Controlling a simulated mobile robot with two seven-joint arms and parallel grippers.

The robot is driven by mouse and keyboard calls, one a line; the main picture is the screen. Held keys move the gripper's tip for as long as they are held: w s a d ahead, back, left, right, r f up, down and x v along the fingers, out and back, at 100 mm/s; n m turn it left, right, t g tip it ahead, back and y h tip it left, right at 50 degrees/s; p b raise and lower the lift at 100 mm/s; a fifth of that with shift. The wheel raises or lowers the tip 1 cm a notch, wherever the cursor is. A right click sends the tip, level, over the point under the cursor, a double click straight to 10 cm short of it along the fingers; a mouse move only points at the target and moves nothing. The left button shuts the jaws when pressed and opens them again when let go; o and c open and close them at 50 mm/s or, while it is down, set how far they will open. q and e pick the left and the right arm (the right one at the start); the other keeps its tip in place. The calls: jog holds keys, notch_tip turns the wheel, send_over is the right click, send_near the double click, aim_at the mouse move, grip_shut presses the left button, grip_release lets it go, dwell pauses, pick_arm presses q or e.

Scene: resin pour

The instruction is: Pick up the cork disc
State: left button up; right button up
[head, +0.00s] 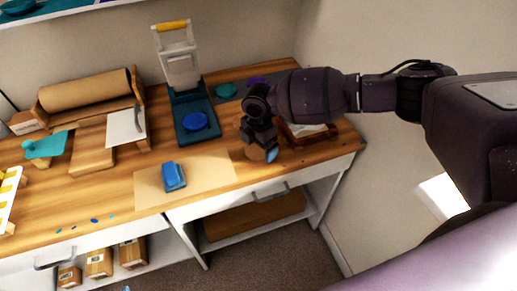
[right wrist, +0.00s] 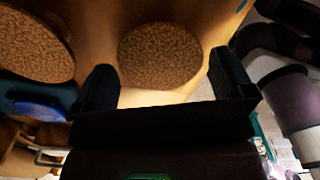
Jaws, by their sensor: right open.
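A round, speckled brown cork disc (right wrist: 160,55) lies on the wooden worktop in the right wrist view, just beyond and between the fingers of my right gripper (right wrist: 165,85). The fingers are apart with nothing between them. A second cork disc (right wrist: 35,45) shows at the left of that view, partly cut off. In the head view my right gripper (head: 262,143) points down over the right part of the worktop. A brown round edge (head: 255,154) shows just below it, mostly hidden by the gripper. My left gripper is not in view.
A wooden frame (head: 322,139) stands right beside my right gripper. A blue block (head: 173,176) rests on a tan sheet (head: 214,180). A press with a yellow handle (head: 172,26) stands behind. The worktop's front edge is close to the gripper.

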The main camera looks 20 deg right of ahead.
jog(key=shift+f, duration=0.25)
jog(key=shift+c, duration=0.5)
jog(key=c, duration=0.6)
